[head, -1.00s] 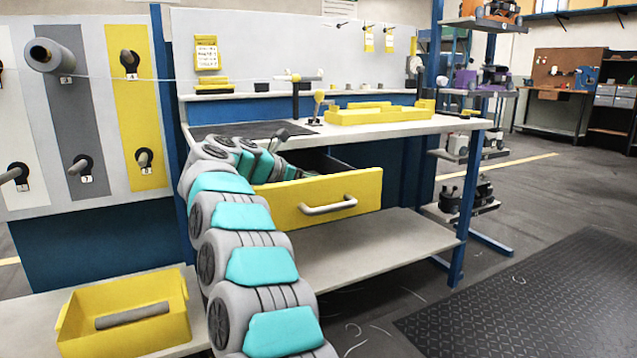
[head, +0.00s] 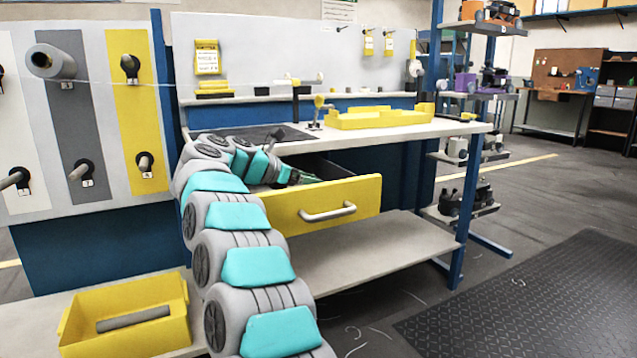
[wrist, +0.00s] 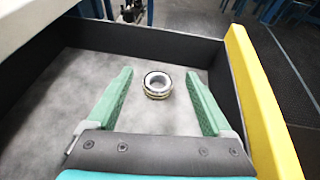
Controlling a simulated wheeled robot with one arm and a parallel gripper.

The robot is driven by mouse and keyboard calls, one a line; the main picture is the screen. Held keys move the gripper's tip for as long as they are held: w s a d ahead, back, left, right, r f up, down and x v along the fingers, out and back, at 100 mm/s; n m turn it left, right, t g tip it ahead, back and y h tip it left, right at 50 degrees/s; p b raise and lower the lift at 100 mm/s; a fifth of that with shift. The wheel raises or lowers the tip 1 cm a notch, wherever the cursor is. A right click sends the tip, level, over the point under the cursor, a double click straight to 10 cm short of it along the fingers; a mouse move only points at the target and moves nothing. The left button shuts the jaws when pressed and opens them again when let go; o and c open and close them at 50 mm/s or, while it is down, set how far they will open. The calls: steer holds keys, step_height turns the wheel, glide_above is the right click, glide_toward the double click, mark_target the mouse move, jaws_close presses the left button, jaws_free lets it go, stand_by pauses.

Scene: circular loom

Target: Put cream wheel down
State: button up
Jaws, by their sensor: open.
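The cream wheel (wrist: 157,84) shows in the wrist view as a small pale ring with a dark and yellowish lower edge. It lies on the grey floor of the open drawer (wrist: 90,85). My gripper (wrist: 158,76) is open, with its green fingers apart on either side of the wheel and a clear gap on both sides. In the head view the drawer's yellow front (head: 270,212) is pulled out under the bench, and my gripper (head: 305,179) reaches into it. The wheel is hidden in that view.
The bench top (head: 400,130) carries a yellow tray (head: 375,122) and a small stand. A yellow bin (head: 75,325) with a grey rod sits at lower left. A peg board (head: 100,150) stands left. The drawer's yellow front wall (wrist: 255,100) is close on the right.

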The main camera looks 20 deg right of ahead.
steer(key=v, duration=1)
steer(key=shift+a, duration=0.35)
